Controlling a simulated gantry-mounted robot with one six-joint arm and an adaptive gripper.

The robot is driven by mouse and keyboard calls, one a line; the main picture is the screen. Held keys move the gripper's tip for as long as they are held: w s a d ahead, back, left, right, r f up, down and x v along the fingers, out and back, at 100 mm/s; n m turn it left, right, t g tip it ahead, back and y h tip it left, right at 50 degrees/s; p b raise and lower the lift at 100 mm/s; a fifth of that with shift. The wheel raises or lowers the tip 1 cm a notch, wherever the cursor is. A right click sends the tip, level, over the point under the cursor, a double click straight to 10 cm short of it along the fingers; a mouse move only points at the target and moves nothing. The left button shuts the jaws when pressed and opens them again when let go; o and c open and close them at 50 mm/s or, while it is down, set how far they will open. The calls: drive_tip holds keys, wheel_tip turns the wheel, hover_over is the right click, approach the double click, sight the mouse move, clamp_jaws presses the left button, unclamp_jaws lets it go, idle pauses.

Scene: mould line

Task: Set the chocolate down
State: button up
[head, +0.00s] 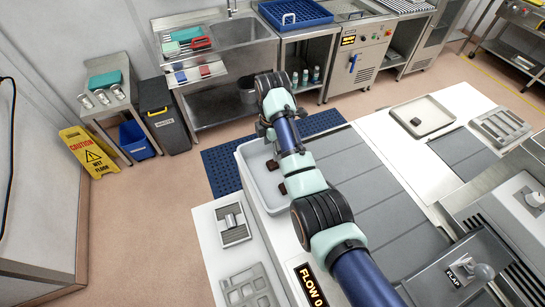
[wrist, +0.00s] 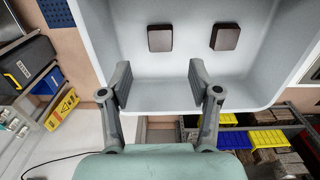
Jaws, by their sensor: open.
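Two dark brown chocolates lie apart on the floor of a white bin. In the wrist view they are the left chocolate (wrist: 160,38) and the right chocolate (wrist: 225,37). In the head view the bin (head: 249,172) stands at the left end of the line, with a chocolate (head: 272,164) and another chocolate (head: 283,188) beside my arm. My gripper (wrist: 160,82) is open, with nothing between its fingers. In the wrist view its fingertips show below the chocolates, over the bin's near side. In the head view my arm hides part of the bin.
A pale tray (head: 440,112) with a dark piece (head: 416,121) sits on the white counter at right. Grey belt plates (head: 370,185) run right of the bin. A grey mould (head: 248,289) and a small metal fixture (head: 232,224) lie at the front left.

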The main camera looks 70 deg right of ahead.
wheel_tip(320, 180, up, 4)
drive_tip(key=shift+r+p, duration=0.2)
drive_tip(key=shift+p, duration=0.45)
drive_tip(key=w+a+m+t+h, duration=0.1)
drive_tip(key=w+a+m+t, duration=0.15)
drive_tip(key=w+a, duration=0.65)
drive_tip(key=w+a+m+t+h, duration=0.2)
drive_tip(key=w+a+t, duration=0.15)
drive_tip(key=a, duration=1.25)
drive_tip(key=s+a+r+m+t+y, duration=0.1)
drive_tip(key=s+a+r+m+t, duration=0.1)
drive_tip(key=a, duration=0.8)
drive_tip(key=s+a+r+m+t+y, duration=0.2)
drive_tip(key=s+a+r, duration=0.4)
drive_tip(key=a, duration=0.4)
drive_tip(key=m+t, duration=0.1)
drive_tip(key=t, duration=0.1)
drive_tip(key=shift+s+a+r+t, duration=0.25)
drive_tip(key=shift+s+a+t, duration=0.05)
drive_tip(key=shift+s+t, duration=0.1)
drive_tip(key=shift+w, duration=0.1)
